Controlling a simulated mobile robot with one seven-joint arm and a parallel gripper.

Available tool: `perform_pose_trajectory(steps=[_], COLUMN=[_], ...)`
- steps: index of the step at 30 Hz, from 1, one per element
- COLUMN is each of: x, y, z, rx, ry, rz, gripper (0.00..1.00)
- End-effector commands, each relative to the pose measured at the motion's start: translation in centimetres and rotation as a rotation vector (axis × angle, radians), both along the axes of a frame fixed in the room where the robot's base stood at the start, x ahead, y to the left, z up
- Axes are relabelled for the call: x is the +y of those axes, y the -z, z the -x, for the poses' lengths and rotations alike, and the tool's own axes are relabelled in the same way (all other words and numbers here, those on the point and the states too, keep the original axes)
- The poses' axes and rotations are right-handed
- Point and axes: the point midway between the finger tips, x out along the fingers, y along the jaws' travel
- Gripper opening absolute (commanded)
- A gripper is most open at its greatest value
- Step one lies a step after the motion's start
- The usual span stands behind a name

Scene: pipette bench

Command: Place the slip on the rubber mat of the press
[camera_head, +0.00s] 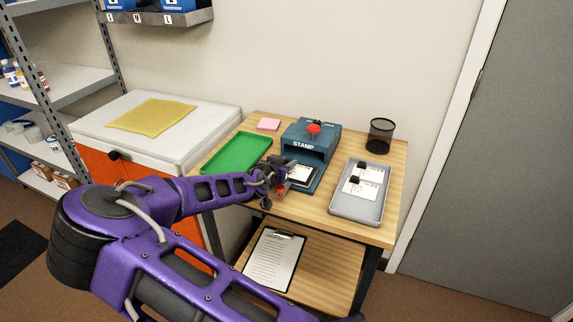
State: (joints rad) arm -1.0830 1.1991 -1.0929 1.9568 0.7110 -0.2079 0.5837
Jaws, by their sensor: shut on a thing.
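The blue press (318,142), marked STAMP and topped with a red knob, stands at the back middle of the wooden table. Its dark rubber mat (305,184) lies in the front opening, mostly covered. A white slip (301,174) shows over the mat. My gripper (284,178) is at the press's front left, beside the slip, and is shut on it. The fingertips are small and partly hidden, and I cannot tell whether the slip touches the mat.
A grey tray (338,212) with two white slips bearing black pieces is right of the press. A green tray (232,155), pink notes (269,124) and a black mesh cup (380,135) share the table. A clipboard (272,260) lies on the lower shelf.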

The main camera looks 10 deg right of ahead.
Motion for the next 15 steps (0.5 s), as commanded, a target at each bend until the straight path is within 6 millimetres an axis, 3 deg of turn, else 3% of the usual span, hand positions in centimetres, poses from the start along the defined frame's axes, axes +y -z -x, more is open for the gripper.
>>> perform_pose_trajectory(steps=[9, 10, 15], x=[0.00, 0.00, 0.00], y=[0.35, 0.31, 0.20], z=[-0.02, -0.02, -0.02], rx=[-0.001, -0.002, -0.001], ry=[0.000, -0.001, 0.000], rz=[0.000, -0.001, 0.000], gripper=[0.00, 0.30, 0.58])
